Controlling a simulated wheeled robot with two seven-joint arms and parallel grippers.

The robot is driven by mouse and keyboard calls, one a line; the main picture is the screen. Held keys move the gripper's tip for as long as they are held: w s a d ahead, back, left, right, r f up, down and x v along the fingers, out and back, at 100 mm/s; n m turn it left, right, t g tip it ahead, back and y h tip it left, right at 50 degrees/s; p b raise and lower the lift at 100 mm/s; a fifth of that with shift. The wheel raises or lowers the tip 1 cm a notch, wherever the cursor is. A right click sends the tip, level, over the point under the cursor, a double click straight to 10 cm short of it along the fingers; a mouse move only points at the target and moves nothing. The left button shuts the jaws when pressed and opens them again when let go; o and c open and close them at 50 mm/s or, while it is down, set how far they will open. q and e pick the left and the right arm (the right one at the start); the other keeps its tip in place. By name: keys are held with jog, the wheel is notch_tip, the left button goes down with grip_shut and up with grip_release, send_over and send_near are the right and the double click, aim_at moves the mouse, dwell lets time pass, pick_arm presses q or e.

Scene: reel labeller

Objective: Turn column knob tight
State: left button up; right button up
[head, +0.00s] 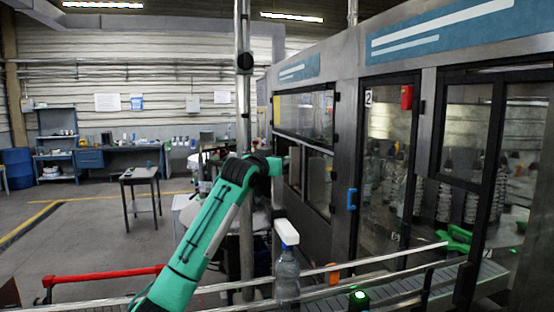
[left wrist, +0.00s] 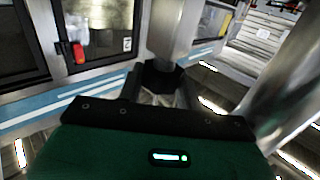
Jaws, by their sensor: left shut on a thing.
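A bare metal column (head: 245,120) stands upright left of the machine, with a black collar (head: 245,62) high on it. My green left arm rises from the bottom and bends near the column; its gripper is not clear in the head view. In the left wrist view my left gripper (left wrist: 160,88) is shut at a dark block below a square metal post (left wrist: 175,35). The thing held looks like the column knob, but the fingers and dark surroundings mostly hide it. How far it is turned cannot be seen. My right gripper is not in view.
The labelling machine (head: 345,110) with glass doors fills the right. A red bar (head: 105,276) is at lower left. A small table (head: 140,173) stands on open floor behind.

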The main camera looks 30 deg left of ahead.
pick_arm(q)
jog(key=shift+h, duration=0.3)
jog(key=o, duration=1)
jog(key=shift+w, duration=0.1)
jog(key=shift+s+f+b, duration=0.2)
jog(key=shift+s+b, duration=0.25)
jog(key=shift+s, duration=0.15)
jog(key=shift+s+d+r+b, duration=0.15)
jog(key=shift+s+b, duration=1.45)
jog(key=shift+s, duration=1.6)
jog(key=shift+s+d+b, duration=0.25)
jog(key=shift+s+b, duration=1.3)
jog(key=shift+s, duration=1.6)
